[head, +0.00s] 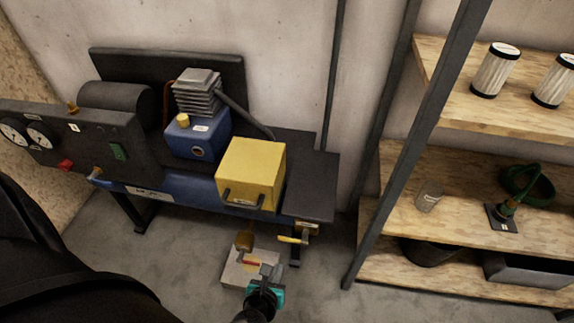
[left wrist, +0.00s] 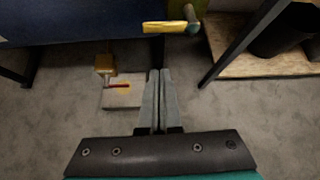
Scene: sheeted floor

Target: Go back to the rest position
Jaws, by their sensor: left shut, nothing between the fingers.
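My left gripper (head: 270,275) is low at the bottom middle of the head view, in front of the machine bench. In the left wrist view its two grey fingers (left wrist: 157,100) are together with nothing between them. A yellow-handled valve lever (head: 292,239) sticks out at the bench's front right, ahead of the fingers. It also shows in the left wrist view (left wrist: 168,27). My right gripper is in neither view.
A compressor bench (head: 320,190) carries a blue pump (head: 190,140), a yellow box (head: 250,170) and a gauge panel (head: 90,140). A pale block (head: 235,270) lies on the floor beside the gripper. A wooden shelf rack (head: 450,210) stands at right. Open floor lies between.

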